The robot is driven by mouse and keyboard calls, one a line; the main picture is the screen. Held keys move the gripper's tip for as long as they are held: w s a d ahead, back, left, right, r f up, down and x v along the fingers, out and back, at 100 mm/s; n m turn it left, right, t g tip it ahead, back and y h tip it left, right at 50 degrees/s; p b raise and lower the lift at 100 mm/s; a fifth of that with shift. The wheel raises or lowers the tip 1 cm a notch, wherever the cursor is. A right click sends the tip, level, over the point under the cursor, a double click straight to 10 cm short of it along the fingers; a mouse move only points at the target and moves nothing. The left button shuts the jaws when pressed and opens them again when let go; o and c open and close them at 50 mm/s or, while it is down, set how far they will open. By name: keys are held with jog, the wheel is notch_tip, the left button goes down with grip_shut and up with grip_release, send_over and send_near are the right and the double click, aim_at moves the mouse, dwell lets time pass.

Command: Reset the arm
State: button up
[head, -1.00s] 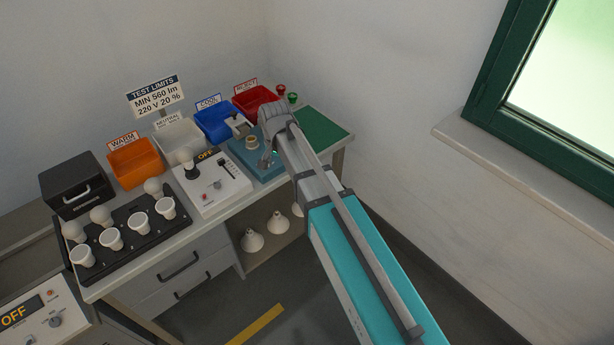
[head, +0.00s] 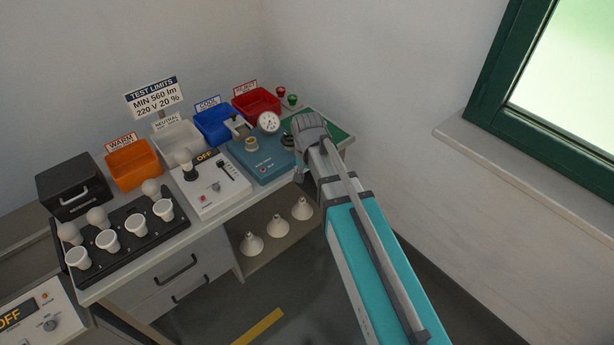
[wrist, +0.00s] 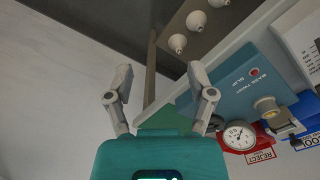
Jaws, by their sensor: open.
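My gripper (wrist: 160,88) shows in the wrist view with its two fingers spread apart and nothing between them. In the head view my arm reaches in from the lower right. Its wrist end is over the right end of the bench, beside the blue tester (head: 262,160) with the round gauge (head: 268,122). The fingers are mostly hidden behind the wrist there. In the wrist view the tester (wrist: 232,88) and gauge (wrist: 238,136) lie to the right of the fingers, apart from them.
A black rack (head: 138,240) of several bulbs and an OFF-labelled lamp panel (head: 212,196) stand on the bench. Orange (head: 135,167), white, blue (head: 216,125) and red (head: 256,102) bins line the back. A green mat (head: 335,131) covers the right end. Bulbs stand on the lower shelf (head: 276,245).

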dwell(0.4)
jog(key=s+d+n, duration=0.1)
jog(key=s+d, duration=0.4)
jog(key=d, duration=0.3)
jog(key=s+d+n, duration=0.1)
jog(key=s+d, duration=0.4)
jog(key=d, duration=0.3)
jog(key=shift+n, duration=0.3)
jog(key=shift+a, duration=0.1)
dwell(0.4)
